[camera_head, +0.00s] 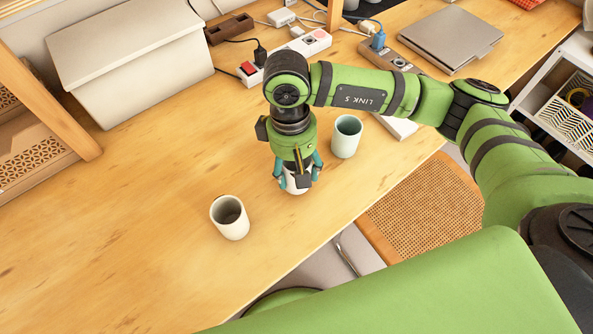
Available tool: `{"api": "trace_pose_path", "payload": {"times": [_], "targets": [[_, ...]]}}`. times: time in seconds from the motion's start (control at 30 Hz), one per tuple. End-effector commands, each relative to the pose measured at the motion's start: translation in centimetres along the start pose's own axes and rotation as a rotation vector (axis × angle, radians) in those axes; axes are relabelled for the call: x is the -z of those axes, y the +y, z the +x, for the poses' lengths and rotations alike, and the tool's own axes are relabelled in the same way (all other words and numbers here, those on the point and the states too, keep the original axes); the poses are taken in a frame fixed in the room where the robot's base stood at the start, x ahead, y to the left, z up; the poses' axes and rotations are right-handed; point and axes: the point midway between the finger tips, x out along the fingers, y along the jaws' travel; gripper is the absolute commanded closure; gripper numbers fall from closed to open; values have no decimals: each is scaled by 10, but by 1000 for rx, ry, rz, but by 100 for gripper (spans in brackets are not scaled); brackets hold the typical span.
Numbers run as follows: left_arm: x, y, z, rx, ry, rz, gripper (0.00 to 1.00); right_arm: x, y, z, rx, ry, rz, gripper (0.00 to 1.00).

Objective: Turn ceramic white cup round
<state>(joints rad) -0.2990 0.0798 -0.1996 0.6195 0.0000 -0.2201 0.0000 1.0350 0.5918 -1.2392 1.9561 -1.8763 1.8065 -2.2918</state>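A white cup (293,187) stands on the wooden table under my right gripper (298,172), mostly hidden by it. The gripper points down with its teal fingers on either side of the cup; I cannot tell whether they press on it. Which way up this cup is cannot be seen. A second, cream-white cup (230,218) stands upright and open at the top, to the left and nearer the front. A pale mint cup (346,137) stands upright to the right of the gripper. My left gripper is out of view.
A white box (130,60), a brown tray (229,29) and power strips (284,56) lie at the back. A laptop (450,39) lies at the back right. A woven chair seat (425,205) is beyond the table's front edge.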

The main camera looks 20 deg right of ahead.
Motion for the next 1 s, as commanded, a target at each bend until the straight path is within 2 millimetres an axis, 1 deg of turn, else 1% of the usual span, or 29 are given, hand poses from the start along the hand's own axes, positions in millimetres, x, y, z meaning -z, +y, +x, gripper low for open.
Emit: {"api": "trace_pose_path", "payload": {"times": [0.03,0.1,0.9,1.0], "targets": [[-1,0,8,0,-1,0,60,1,0,3,-3,3,-24,78],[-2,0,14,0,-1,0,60,1,0,4,-7,3,-55,78],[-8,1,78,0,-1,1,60,2,-1,3,-50,-3,-419,78],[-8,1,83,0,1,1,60,1,-1,2,-53,-5,-455,78]]}}
